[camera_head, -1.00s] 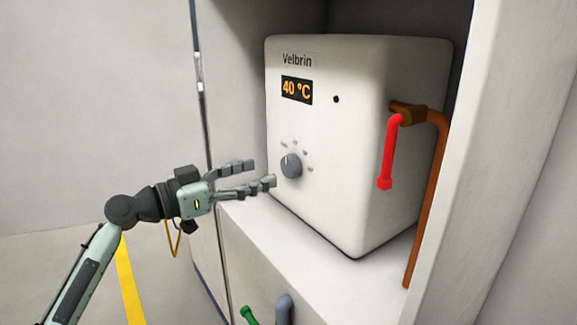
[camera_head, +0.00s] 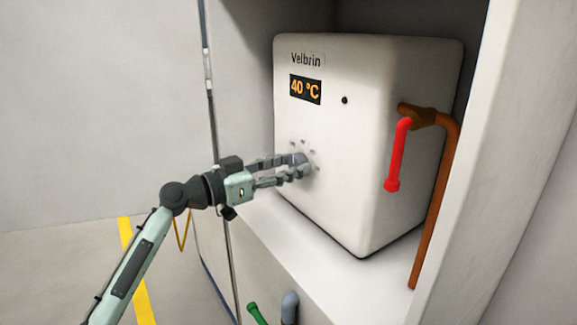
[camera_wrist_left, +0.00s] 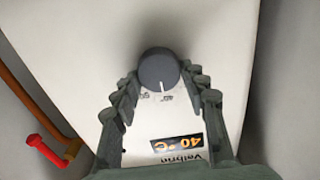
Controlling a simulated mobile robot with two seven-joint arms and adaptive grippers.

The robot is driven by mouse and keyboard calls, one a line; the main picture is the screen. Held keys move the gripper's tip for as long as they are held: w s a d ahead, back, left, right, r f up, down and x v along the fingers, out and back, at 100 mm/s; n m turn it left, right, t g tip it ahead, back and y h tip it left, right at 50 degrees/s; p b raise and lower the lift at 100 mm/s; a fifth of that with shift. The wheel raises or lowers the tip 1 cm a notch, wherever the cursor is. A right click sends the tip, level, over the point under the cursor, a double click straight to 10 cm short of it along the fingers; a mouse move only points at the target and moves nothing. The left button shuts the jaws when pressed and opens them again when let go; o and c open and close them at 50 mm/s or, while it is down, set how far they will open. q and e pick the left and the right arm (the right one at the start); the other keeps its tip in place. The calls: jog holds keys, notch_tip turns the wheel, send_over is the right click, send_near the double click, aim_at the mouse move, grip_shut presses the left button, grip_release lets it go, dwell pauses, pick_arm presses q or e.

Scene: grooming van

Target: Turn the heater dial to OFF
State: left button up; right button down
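The heater (camera_head: 345,190) is a white box marked Velbrin in an alcove. Its display (camera_head: 306,89) reads 40 °C. The dark grey round dial is mostly hidden by my fingers in the head view. In the left wrist view the dial (camera_wrist_left: 157,68) shows clearly, its white pointer line toward the display side, near small printed marks. My left gripper (camera_head: 300,167) is at the heater front, also seen in the wrist view (camera_wrist_left: 160,75). Its fingers are apart, one on each side of the dial; I cannot tell whether they touch it. My right gripper is not in view.
A red lever (camera_head: 398,155) and copper pipe (camera_head: 437,200) are at the heater's right side. A green handle (camera_head: 256,313) and grey pipe end (camera_head: 290,306) are below the shelf (camera_head: 330,265). The cabinet wall (camera_head: 500,170) stands on the right.

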pick_arm(q)
jog(key=c, duration=0.4)
jog(key=shift+c, duration=0.2)
jog(key=shift+n, duration=0.3)
jog(key=n, duration=0.2)
jog(key=shift+a+n, duration=0.1)
jog(key=shift+n, duration=0.3)
jog(key=shift+w+n, duration=0.1)
jog(key=shift+n, duration=0.3)
jog(key=shift+n+p, duration=0.4)
jog(key=shift+n, duration=0.8)
jog(key=shift+n+p, duration=0.75)
jog(key=shift+n, duration=1.05)
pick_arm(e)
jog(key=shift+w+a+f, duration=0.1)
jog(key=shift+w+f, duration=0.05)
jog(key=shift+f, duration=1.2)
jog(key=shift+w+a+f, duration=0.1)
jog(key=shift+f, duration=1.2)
pick_arm(q)
jog(key=shift+f, duration=0.1)
